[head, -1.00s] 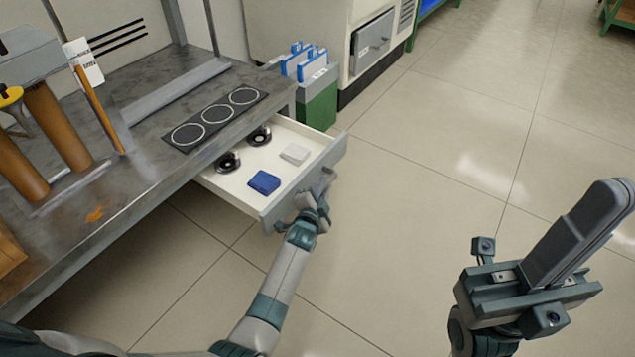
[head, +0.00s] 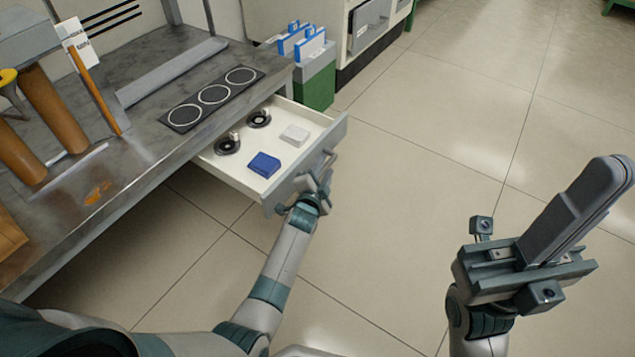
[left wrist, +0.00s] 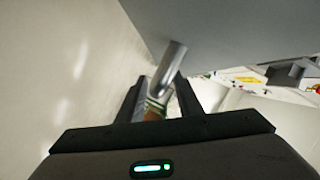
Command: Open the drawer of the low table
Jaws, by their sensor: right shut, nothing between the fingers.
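The low table (head: 130,185) has a grey worn top and stands at the left in the head view. Its white drawer (head: 236,182) is pulled well out, with its grey front (head: 287,190) facing right. My left gripper (head: 322,180) is at the drawer's handle (head: 329,160). In the left wrist view the metal handle bar (left wrist: 172,62) runs between the fingers of my left gripper (left wrist: 161,92), which is shut on it. My right gripper (head: 597,190) is shut and empty, raised over the floor at the right.
Inside the drawer are a blue box (head: 264,164), a pale box (head: 295,135) and two dark round pieces (head: 228,144). A black pad with three rings (head: 212,98) lies on the table. A green bin (head: 315,88) stands behind the drawer. The floor (head: 430,150) at right is clear.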

